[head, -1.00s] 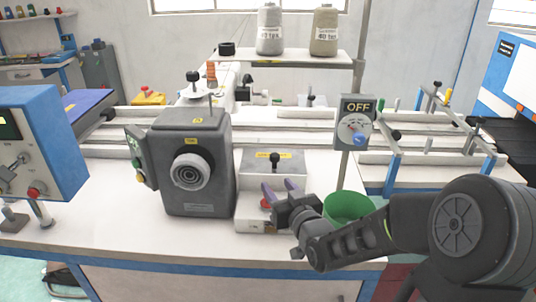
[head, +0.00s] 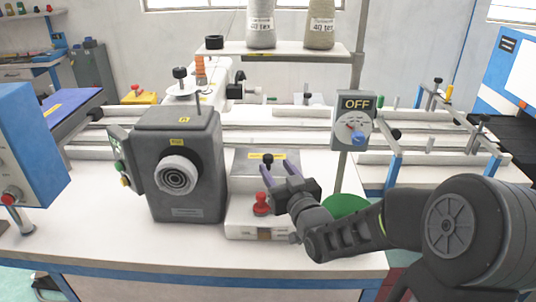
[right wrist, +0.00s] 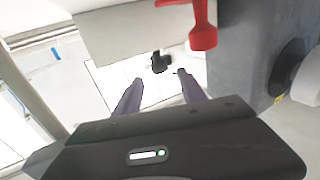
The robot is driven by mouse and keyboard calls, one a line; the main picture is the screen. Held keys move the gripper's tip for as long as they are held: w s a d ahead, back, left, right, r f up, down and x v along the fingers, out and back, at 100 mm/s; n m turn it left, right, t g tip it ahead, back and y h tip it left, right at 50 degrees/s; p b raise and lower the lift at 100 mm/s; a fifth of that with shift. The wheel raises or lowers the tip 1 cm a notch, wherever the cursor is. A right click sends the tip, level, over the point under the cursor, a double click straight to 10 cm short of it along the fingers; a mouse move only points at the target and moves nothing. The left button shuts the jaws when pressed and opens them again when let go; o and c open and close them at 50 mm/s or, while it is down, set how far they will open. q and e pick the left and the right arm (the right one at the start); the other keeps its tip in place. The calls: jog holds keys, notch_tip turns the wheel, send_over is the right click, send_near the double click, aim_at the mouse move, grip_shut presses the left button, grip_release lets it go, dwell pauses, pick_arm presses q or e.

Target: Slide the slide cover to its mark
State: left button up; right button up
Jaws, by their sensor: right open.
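The slide cover (head: 245,170) is a pale plate with a black knob (head: 268,158) and a yellow label, at the back of a white block right of the grey motor housing. My right gripper (head: 278,168) is open, its two purple-grey fingers pointing at the knob from the near side. In the right wrist view the knob (right wrist: 161,62) lies just beyond and between the fingertips (right wrist: 160,76), with nothing gripped. The gripper hides part of the cover in the head view. I cannot make out the mark. My left gripper is not in view.
A red knob (head: 261,204) stands on the block's near part, close to my right gripper. The grey motor housing (head: 180,165) is left of it. A switch box marked OFF (head: 353,122) on a post and a green bin (head: 345,204) are to the right. The front table is clear.

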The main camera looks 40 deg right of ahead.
aim_at(270, 159)
jog(key=p+x, duration=0.1)
jog(key=x, duration=0.5)
jog(key=shift+w+d+p, duration=0.1)
jog(key=shift+w+p, duration=0.15)
jog(key=shift+p, duration=0.05)
jog(key=shift+c, duration=0.5)
grip_shut()
